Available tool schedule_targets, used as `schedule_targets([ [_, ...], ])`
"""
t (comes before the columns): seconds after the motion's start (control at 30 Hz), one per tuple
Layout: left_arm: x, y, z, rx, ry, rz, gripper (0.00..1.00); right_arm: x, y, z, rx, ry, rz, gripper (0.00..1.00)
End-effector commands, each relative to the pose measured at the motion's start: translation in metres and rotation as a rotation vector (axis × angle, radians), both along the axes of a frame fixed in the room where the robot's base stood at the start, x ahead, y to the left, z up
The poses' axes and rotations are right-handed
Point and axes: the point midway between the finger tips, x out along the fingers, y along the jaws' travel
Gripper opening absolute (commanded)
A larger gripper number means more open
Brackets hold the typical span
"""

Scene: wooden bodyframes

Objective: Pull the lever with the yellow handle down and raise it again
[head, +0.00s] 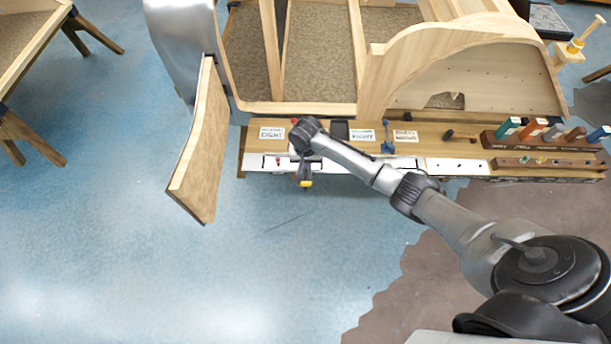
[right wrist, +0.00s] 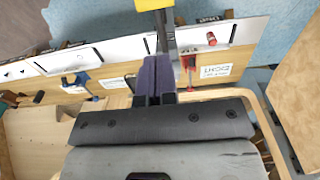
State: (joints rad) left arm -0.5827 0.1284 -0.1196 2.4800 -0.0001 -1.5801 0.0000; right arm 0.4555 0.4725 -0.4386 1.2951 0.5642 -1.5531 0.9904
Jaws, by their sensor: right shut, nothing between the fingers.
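The yellow handle (head: 306,184) sits at the near end of a dark lever at the front of the panel board, partly covered by my right gripper in the head view. In the right wrist view the yellow handle (right wrist: 150,4) is cut off by the top edge, with the lever's grey shaft (right wrist: 165,34) below it. My right gripper (head: 305,167) is shut and empty, right by the lever. Its fingers (right wrist: 156,62) overlap the shaft in the picture; I cannot tell whether they touch it. My left gripper is not in view.
A blue lever (head: 387,137) and white label cards (head: 272,134) are on the board. A rack with several coloured-handled tools (head: 530,130) is at its right. A curved wooden panel (head: 203,145) stands left. Blue floor (head: 200,270) in front is clear.

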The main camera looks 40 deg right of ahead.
Motion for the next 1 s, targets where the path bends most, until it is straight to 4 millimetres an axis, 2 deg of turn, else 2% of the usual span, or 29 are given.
schedule_targets([
  [0.17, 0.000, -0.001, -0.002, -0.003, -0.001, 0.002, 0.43, 0.000, 0.000, -0.032, 0.001, 0.002, -0.001, 0.00],
  [0.4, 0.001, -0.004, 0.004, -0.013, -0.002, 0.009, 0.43, -0.012, 0.010, -0.053, 0.000, 0.000, 0.000, 0.00],
  [0.6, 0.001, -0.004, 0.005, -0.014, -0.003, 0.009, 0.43, -0.016, 0.014, -0.061, -0.001, -0.001, -0.001, 0.00],
  [1.0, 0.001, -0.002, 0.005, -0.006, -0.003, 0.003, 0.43, -0.016, 0.015, -0.063, 0.000, -0.001, -0.001, 0.00],
])
